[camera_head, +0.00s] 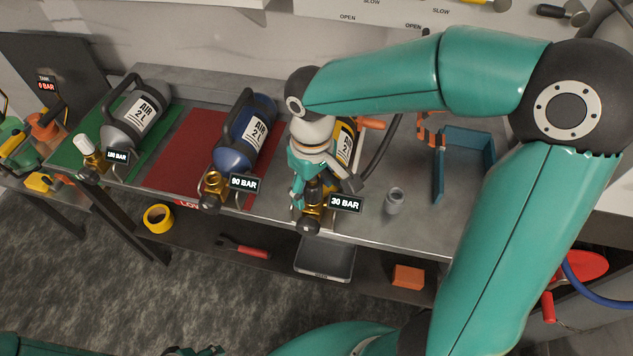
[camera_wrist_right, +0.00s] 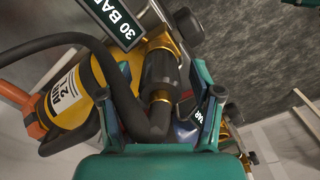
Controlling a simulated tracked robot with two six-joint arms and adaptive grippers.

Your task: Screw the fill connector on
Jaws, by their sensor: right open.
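The fill connector (camera_wrist_right: 160,75) is a black ribbed collar on the end of a black hose (camera_wrist_right: 105,75). In the right wrist view it sits at the brass valve (camera_wrist_right: 160,42) of the yellow cylinder (camera_wrist_right: 75,105); I cannot tell whether it is threaded on. My right gripper (camera_wrist_right: 168,98) is open, with one finger on each side of the connector and apart from it. In the head view the right gripper (camera_head: 322,186) hangs over the valve by the 30 BAR display (camera_head: 345,204) and hides the connector and much of the yellow cylinder (camera_head: 345,145).
A blue cylinder (camera_head: 245,135) marked 90 BAR lies on the red mat (camera_head: 175,155). A grey cylinder (camera_head: 135,118) lies on the green mat (camera_head: 80,160). A grey cup (camera_head: 395,201) and a blue bracket (camera_head: 465,145) stand to the right. The bench front right is clear.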

